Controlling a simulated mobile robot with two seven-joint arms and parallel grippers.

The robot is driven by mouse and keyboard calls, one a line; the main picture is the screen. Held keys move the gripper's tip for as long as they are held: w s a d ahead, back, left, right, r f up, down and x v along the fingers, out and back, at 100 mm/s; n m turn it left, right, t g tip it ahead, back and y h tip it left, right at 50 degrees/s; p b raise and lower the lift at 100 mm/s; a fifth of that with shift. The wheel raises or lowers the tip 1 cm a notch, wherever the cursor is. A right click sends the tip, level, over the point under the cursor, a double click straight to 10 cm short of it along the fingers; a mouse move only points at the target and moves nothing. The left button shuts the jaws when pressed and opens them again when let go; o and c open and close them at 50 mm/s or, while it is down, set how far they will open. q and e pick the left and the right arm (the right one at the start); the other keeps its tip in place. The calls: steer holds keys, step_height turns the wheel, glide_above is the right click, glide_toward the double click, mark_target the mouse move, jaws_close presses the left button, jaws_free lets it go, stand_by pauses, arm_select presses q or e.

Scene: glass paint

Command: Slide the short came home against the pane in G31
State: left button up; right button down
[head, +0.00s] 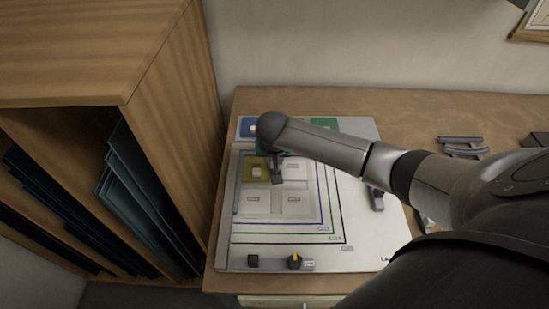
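My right gripper (278,173) points down over the white layout board (365,240), at the right edge of an olive pane (248,176) with a pale block on it. Its fingers are small and dark here, and I cannot tell whether they are open or hold anything. Blue (245,124) and green (324,122) patches show along the board's back, partly behind my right arm. A thin grey strip (236,192) runs along the left of the layout. I cannot tell which piece is the short came, and the cell labels are too small to read. My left gripper is out of view.
Several grey strips (461,140) lie on the wooden table (420,105) at right. A dark grey piece (376,199) lies at the board's right. A small rack (280,265) with dark and yellow items sits at the front. A wooden cabinet (165,110) with glass sheets stands close at left.

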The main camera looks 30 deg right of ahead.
steer(key=shift+a, duration=0.3)
steer(key=c, duration=0.6)
jaws_free()
steer(key=shift+d, duration=0.1)
steer(key=shift+p, duration=0.3)
steer(key=shift+d+r+p, duration=0.1)
steer(key=shift+r+p, duration=3.4)
steer(key=shift+p, duration=0.75)
